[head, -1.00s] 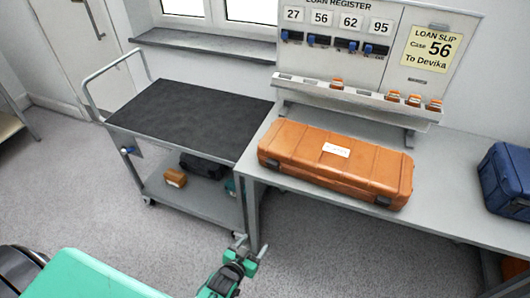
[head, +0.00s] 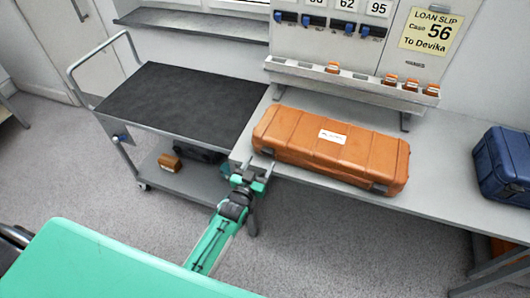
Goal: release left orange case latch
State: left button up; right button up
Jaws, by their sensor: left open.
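The orange case (head: 330,148) lies closed on the grey bench, with a white label on its lid. Its front face is turned towards me. A dark latch (head: 379,188) shows at the right of the front. The left latch (head: 267,152) is small at the left end of the front, and its state is too small to tell. My left gripper (head: 258,167) is open and empty, just in front of the case's left front corner near the bench edge. I cannot tell whether it touches the case. My right gripper is not in view.
A cart (head: 180,100) with a black top stands left of the bench (head: 440,150). A blue case (head: 503,165) sits at the bench's right. Behind the orange case is a rack (head: 350,83) with small orange items. The loan slip (head: 430,32) reads case 56, to Devika.

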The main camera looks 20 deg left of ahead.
aim_at(266, 153)
pick_arm(q)
jog(key=shift+w+d+p, duration=0.15)
jog(key=shift+w+p, duration=0.05)
jog(key=shift+w, duration=1.05)
jog(key=shift+w+d+p, duration=0.1)
jog(key=shift+w+p, duration=0.05)
jog(key=shift+w, duration=1.05)
jog(key=shift+f, duration=0.1)
jog(key=c, duration=1)
